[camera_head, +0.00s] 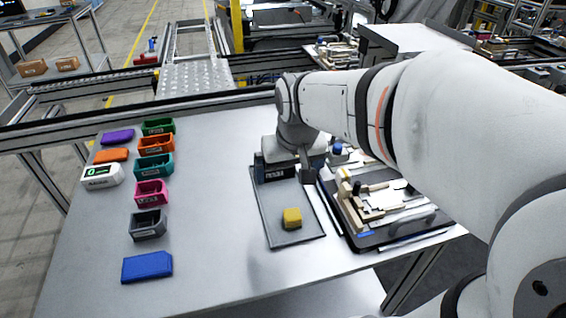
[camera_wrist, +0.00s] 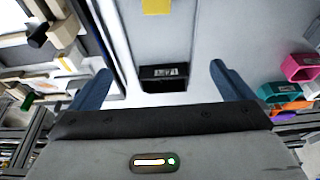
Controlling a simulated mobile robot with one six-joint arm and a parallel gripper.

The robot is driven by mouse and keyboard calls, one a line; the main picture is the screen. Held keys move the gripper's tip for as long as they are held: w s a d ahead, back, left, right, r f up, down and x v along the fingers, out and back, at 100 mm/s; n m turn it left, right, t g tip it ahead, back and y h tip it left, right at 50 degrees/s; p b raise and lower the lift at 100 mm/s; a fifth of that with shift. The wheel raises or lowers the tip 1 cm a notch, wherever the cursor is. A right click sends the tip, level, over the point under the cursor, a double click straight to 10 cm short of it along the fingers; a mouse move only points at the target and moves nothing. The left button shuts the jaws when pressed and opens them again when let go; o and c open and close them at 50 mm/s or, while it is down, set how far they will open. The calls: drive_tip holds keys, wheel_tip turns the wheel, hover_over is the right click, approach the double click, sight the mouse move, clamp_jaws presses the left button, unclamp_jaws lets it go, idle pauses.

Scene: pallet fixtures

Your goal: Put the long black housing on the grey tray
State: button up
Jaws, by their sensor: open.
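The long black housing (camera_wrist: 163,78) has a pale label and sits between my gripper's fingers in the wrist view, apart from both fingertips. In the head view the black housing (camera_head: 273,173) is at the far end of the grey tray (camera_head: 272,208), just below my gripper (camera_head: 285,170). It looks to be within the tray's edges, upright; its underside is hidden. The tray also shows in the wrist view (camera_wrist: 155,40). My gripper (camera_wrist: 160,72) is open, with one blue-grey finger on each side of the housing.
A yellow block (camera_head: 292,217) lies on the tray's near half. A dark board with wooden fixtures (camera_head: 375,205) stands close on the right. Several coloured housings (camera_head: 151,192) and a blue block (camera_head: 147,267) line the left. The table between is clear.

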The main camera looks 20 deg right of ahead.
drive_tip(key=s+f+g, duration=0.1)
drive_tip(key=s+f, duration=0.3)
drive_tip(key=s, duration=0.5)
drive_tip(key=shift+s+d, duration=0.25)
drive_tip(key=shift+s, duration=0.15)
drive_tip(key=w+p+v, duration=0.1)
drive_tip(key=p+v, duration=0.4)
drive_tip(key=v, duration=0.1)
drive_tip(key=shift+r+p, duration=0.15)
drive_tip(key=shift+p, duration=0.15)
